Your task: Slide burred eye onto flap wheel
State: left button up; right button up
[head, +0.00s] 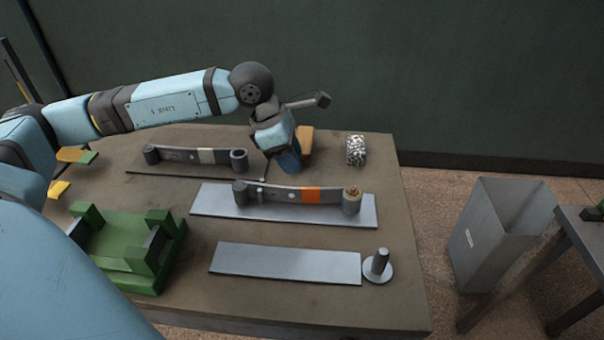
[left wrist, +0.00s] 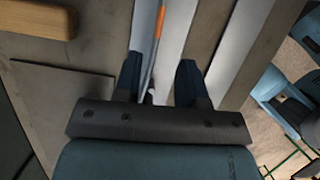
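A curved grey leaf spring with an orange band (head: 311,195) stands on edge on a pale plate. Its right eye (head: 351,201) has a rough brownish rim, which looks like the burr. My left gripper (head: 288,163) is pointed down behind this spring, near its middle. In the left wrist view the left gripper (left wrist: 158,78) is open, with the spring (left wrist: 150,65) showing between its fingers. They look apart from it. A grey upright post on a round base (head: 379,264) stands at the front right; I cannot tell whether it is the flap wheel. My right gripper is out of view.
A second spring with a cream band (head: 206,156) stands behind left. A bare pale plate (head: 285,264) lies in front, a green fixture (head: 125,250) at left. A speckled cylinder (head: 356,150) stands at the back right. A grey bin (head: 497,240) is beyond the table's right edge.

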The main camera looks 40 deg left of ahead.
pick_arm(q)
jog(key=v, duration=0.4)
jog(key=shift+r, duration=0.1)
dwell(0.5)
